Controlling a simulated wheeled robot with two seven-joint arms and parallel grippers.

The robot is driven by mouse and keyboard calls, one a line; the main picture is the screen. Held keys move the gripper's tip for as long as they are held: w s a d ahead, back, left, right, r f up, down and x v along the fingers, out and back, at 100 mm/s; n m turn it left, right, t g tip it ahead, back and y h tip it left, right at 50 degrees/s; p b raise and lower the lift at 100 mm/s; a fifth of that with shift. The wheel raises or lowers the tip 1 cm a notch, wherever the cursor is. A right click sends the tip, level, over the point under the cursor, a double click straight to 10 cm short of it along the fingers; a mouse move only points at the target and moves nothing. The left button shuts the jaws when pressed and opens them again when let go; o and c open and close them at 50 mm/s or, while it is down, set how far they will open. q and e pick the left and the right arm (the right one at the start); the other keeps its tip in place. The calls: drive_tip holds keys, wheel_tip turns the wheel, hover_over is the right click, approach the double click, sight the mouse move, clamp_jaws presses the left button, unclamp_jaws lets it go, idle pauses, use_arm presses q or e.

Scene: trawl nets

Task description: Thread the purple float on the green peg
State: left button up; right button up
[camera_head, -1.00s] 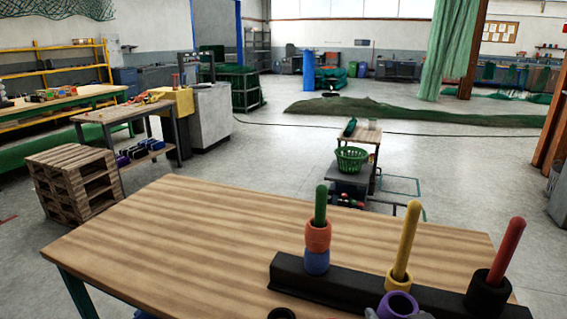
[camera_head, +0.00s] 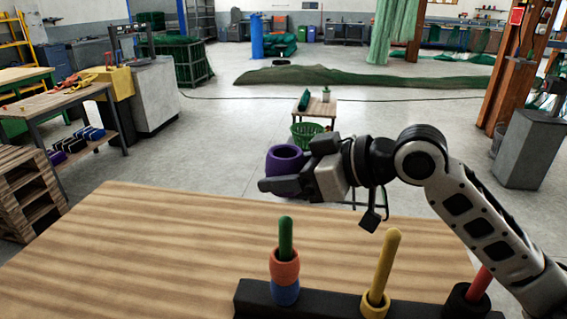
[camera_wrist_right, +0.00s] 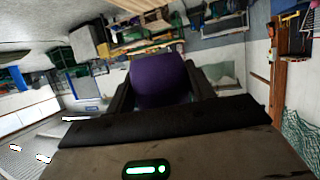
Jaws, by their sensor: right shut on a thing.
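The purple float (camera_head: 285,168) is a thick ring held by my right gripper (camera_head: 285,182), which is shut on it. It is up in the air, above and beyond the peg rack in the head view. In the right wrist view the float (camera_wrist_right: 160,80) sits between the two fingers. The green peg (camera_head: 286,238) stands upright at the left of the black rack (camera_head: 330,302). An orange float (camera_head: 285,266) and a blue float (camera_head: 285,292) are stacked around it, and its top stands free. My left gripper is not in view.
A yellow peg (camera_head: 385,265) with a yellow ring (camera_head: 374,306) and a red peg (camera_head: 479,284) with a black ring (camera_head: 467,300) stand right of the green peg. My right arm passes over the red peg's side. The table (camera_head: 150,250) is clear on the left.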

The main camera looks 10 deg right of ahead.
sight(286, 217)
drive_tip(key=shift+f+b, duration=0.3)
drive_tip(key=shift+f, duration=0.4)
drive_tip(key=shift+s+f, duration=0.1)
drive_tip(key=shift+f, duration=0.45)
drive_tip(key=shift+f+b, duration=0.45)
drive_tip(key=shift+b, duration=0.25)
drive_tip(key=shift+f+b, duration=0.85)
drive_tip(key=shift+b, duration=0.1)
drive_tip(key=shift+f, duration=0.2)
drive_tip(key=shift+f+b, duration=0.45)
drive_tip(key=shift+f, duration=0.6)
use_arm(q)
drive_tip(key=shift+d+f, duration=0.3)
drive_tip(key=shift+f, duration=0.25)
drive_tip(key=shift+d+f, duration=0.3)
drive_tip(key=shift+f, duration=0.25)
use_arm(e)
drive_tip(key=shift+f, duration=0.25)
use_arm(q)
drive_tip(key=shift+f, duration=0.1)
use_arm(e)
drive_tip(key=o, duration=1.1)
drive_tip(key=shift+c, duration=0.2)
